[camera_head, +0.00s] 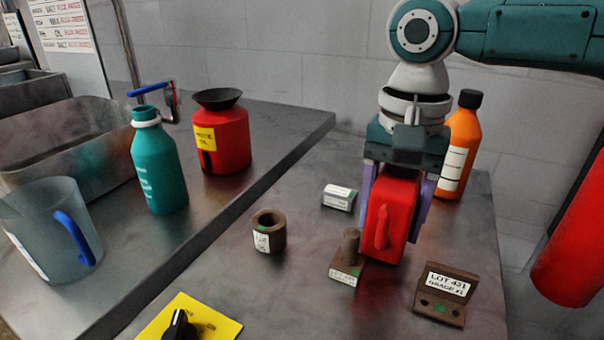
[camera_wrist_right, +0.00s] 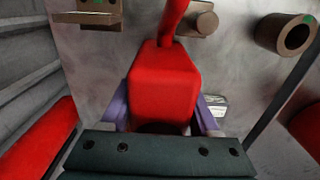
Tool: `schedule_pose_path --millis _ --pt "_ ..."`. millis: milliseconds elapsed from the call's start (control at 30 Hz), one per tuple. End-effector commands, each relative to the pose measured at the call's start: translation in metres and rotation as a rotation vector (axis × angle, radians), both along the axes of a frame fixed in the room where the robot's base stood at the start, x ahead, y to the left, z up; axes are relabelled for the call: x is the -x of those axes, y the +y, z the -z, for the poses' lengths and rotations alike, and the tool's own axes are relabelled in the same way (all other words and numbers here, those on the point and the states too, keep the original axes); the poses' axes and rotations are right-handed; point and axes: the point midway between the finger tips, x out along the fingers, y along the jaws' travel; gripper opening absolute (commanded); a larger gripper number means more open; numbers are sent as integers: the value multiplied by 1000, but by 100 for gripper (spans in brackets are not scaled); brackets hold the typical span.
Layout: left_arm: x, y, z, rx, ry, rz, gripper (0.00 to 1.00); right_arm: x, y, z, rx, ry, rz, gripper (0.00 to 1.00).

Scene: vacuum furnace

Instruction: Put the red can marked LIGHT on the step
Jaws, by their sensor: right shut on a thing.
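A red can (camera_head: 395,208) with a handle is between the purple fingers of my right gripper (camera_head: 396,200), which is shut on it. In the right wrist view the can (camera_wrist_right: 164,82) stands between the fingers (camera_wrist_right: 164,118). No LIGHT marking is readable on the faces I see. Its base is close to the lower bench top; I cannot tell whether it touches. Another red can (camera_head: 221,135), with a black funnel top and yellow label, stands on the left surface (camera_head: 285,117), which looks like a raised level. Nothing visible is labelled as the step. My left gripper is not in view.
Near the held can are a brown post block (camera_head: 348,262), a brown ring (camera_head: 269,232), a small labelled block (camera_head: 339,197) and a LOT 431 bracket (camera_head: 445,292). An orange bottle (camera_head: 460,145) stands behind. A teal bottle (camera_head: 158,165) and jug (camera_head: 50,235) stand left.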

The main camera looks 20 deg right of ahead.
Motion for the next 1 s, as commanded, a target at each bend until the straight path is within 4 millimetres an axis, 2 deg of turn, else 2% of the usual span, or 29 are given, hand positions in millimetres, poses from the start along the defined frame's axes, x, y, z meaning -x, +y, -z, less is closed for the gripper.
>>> schedule_pose_path --millis 100,133,367,700,867,1000 --pt "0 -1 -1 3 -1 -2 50 0 0 2 0 1 0 1" --pt "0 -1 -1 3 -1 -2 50 0 0 3 0 1 0 64" --pt "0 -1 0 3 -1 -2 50 0 0 2 1 1 0 90" --pt "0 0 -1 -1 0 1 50 0 0 -3 0 -1 1 92" --pt "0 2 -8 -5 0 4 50 -1 0 -30 -1 -3 0 92" --pt "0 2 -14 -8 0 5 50 -1 0 -64 -2 -4 0 92"
